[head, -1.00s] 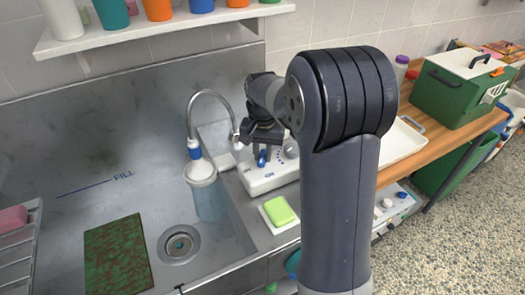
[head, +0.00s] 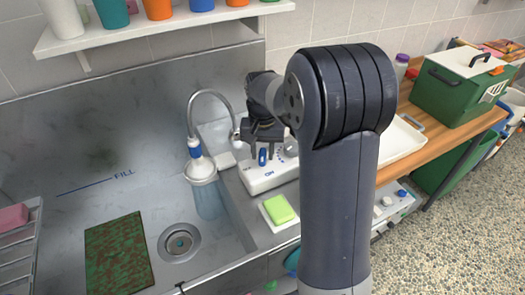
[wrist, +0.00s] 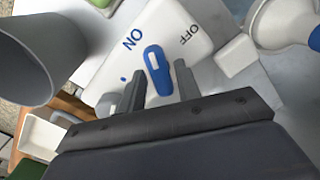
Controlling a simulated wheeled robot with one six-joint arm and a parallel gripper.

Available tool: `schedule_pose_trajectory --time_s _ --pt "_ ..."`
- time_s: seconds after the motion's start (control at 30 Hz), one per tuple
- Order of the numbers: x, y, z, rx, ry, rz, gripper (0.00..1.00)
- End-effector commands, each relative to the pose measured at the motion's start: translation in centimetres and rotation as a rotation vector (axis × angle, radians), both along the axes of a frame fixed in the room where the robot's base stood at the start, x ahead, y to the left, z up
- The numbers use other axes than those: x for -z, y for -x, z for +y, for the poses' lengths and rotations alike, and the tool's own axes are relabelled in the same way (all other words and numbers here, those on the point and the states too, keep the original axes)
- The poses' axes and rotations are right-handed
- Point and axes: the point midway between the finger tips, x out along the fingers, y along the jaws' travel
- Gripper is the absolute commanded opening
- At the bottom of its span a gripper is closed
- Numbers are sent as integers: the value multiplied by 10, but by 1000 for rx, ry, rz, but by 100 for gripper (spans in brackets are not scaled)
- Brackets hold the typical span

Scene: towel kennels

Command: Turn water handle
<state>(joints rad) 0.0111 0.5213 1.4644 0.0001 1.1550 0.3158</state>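The water handle, a blue lever (head: 263,157), sits on a white control box (head: 257,182) right of the sink. It also shows in the wrist view (wrist: 157,70), its upper end pointing between the printed words ON and OFF. My gripper (head: 263,146) is over the box with its fingers pointing down. In the wrist view my gripper (wrist: 160,80) has its two dark fingers apart, one on each side of the lever's lower part, with gaps visible. Whether a finger touches the lever I cannot tell. Small blue marks show on the box.
A curved faucet (head: 208,98) with a white-and-blue head stands just left of my gripper, above the sink (head: 210,240). A green sponge (head: 279,209) lies in front of the box. A shelf of cups (head: 170,28) hangs above. A white tray (head: 398,142) is to the right.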

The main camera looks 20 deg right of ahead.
Motion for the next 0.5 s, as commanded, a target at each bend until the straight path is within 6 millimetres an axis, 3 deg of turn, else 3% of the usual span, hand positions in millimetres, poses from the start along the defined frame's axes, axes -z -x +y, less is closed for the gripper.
schedule_pose_trajectory --time_s 0.1,0.37,0.5 --pt "0 0 0 0 0 0 42" --pt "-1 0 0 0 0 0 42" --pt "-15 -1 0 0 0 -3 42"
